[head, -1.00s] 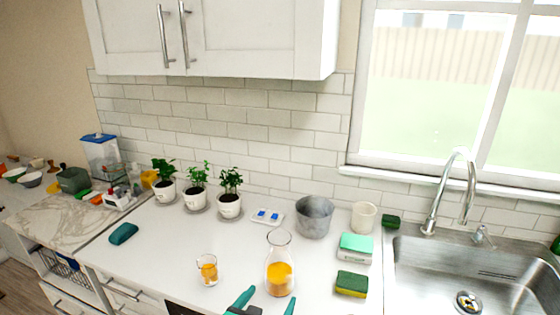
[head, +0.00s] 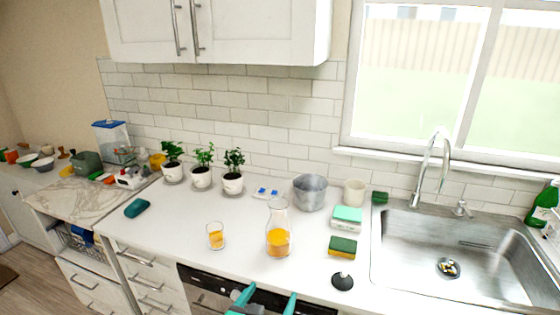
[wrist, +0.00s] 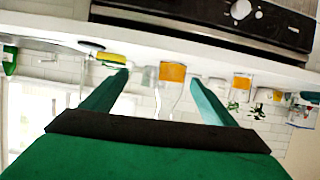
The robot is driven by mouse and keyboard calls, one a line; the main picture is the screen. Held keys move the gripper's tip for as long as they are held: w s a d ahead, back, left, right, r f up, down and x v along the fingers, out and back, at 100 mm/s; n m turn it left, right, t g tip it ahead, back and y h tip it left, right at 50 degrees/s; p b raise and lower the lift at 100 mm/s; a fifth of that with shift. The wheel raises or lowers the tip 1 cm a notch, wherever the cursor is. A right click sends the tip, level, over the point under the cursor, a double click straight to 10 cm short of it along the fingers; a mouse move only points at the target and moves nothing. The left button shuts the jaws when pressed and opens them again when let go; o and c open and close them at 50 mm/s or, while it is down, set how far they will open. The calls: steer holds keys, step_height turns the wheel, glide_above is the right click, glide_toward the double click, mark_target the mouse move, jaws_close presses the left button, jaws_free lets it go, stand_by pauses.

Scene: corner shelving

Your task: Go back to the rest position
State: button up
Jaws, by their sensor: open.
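My gripper (head: 266,299) shows at the bottom edge of the head view, in front of the counter's front edge. Its two teal fingers are apart with nothing between them. In the wrist view my gripper (wrist: 160,82) is also open, and the scene appears upside down. A glass carafe (head: 279,238) with orange liquid stands upright on the counter beyond my gripper, apart from it. It also shows in the wrist view (wrist: 172,75) beyond the gap between the fingers. A small glass (head: 216,237) with orange liquid stands to its left.
On the white counter (head: 180,225) are several potted plants (head: 202,171), a metal pot (head: 310,193), a yellow-green sponge (head: 342,246) and a black round-based object (head: 342,281). The sink (head: 450,250) is at right. A black-fronted appliance (head: 205,282) is below the counter edge.

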steer(key=s+d+f+n+t+y, duration=0.1)
steer(key=s+f+n+y, duration=0.1)
steer(key=s+f, duration=0.6)
steer(key=s+d+f+n+y, duration=0.25)
steer(key=s+f, duration=0.35)
steer(key=s, duration=0.4)
steer(key=s+a+r+m+t, duration=0.1)
steer(key=s+r, duration=0.2)
steer(key=s, duration=1.7)
steer(key=shift+s, duration=0.15)
steer(key=shift+m+h, duration=0.25)
